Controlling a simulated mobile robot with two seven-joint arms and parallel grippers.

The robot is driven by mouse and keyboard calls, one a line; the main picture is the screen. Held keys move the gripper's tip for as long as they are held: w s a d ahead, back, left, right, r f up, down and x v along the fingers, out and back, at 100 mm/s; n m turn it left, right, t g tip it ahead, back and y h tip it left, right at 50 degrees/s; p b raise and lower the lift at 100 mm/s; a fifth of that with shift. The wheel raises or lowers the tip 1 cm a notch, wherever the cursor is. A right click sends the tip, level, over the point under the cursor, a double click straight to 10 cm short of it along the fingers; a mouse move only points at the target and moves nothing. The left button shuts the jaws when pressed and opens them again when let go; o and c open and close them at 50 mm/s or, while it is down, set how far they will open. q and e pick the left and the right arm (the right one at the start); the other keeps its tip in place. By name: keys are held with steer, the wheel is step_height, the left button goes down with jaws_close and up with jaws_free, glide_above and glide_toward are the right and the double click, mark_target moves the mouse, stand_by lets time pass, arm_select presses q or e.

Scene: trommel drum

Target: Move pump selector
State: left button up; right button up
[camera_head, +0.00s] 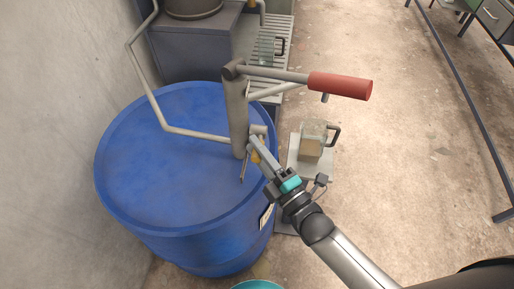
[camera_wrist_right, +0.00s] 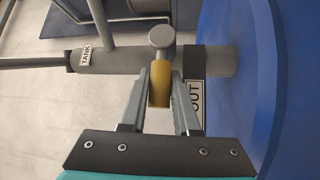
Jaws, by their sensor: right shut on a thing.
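The hand pump (camera_head: 237,112) is a grey upright cylinder standing on a blue drum (camera_head: 165,165), with a red-gripped handle (camera_head: 340,86) reaching right. The pump selector (camera_wrist_right: 160,84) is a short yellow lever on a grey round pivot, set on the pump pipe (camera_wrist_right: 215,61). A TANK label (camera_wrist_right: 87,57) and an OUT label (camera_wrist_right: 195,104) lie on either side of it in the right wrist view. My right gripper (camera_head: 257,153) is at the lower end of the pump, its two fingers shut around the yellow lever. It hides part of the lever in the head view. My left gripper is not in view.
A clear container (camera_head: 312,138) with a dark handle stands on a plate right of the drum. A similar container (camera_head: 271,49) stands on a slatted surface behind. A bent grey pipe (camera_head: 150,85) crosses over the drum. A wall is at left; open floor is at right.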

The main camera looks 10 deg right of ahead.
jaws_close()
stand_by(0.8)
